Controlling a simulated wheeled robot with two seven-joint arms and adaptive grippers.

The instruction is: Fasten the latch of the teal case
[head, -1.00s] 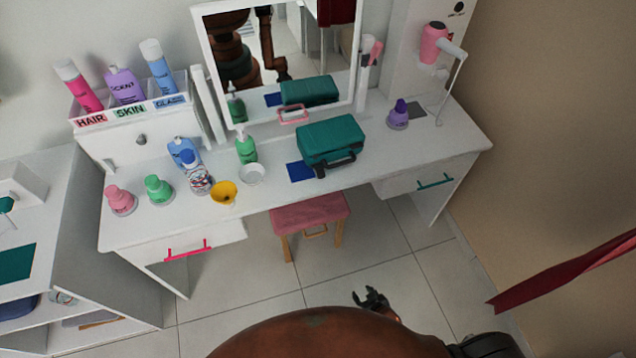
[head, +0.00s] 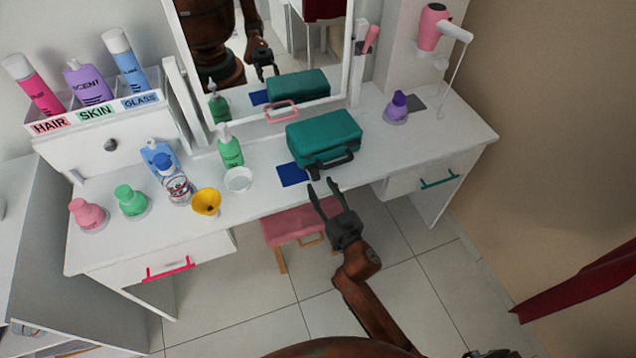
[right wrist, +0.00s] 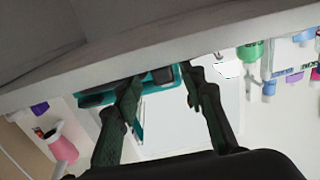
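The teal case (head: 324,137) stands on the white vanity table, with a dark handle (head: 334,163) on its front side. Its lid looks closed; the latch is too small to make out. My right gripper (head: 322,188) is open and empty, its fingers pointing toward the table's front edge just before the case, apart from it. In the right wrist view the case (right wrist: 155,84) shows upside down between and behind the open fingers (right wrist: 160,88), partly hidden by them and the table edge.
A blue mat (head: 292,174) lies left of the case, and a white bowl (head: 238,180), a green pump bottle (head: 230,150) and a yellow funnel (head: 206,202) stand further left. A mirror (head: 265,60) rises behind. A pink stool (head: 290,226) is under the table.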

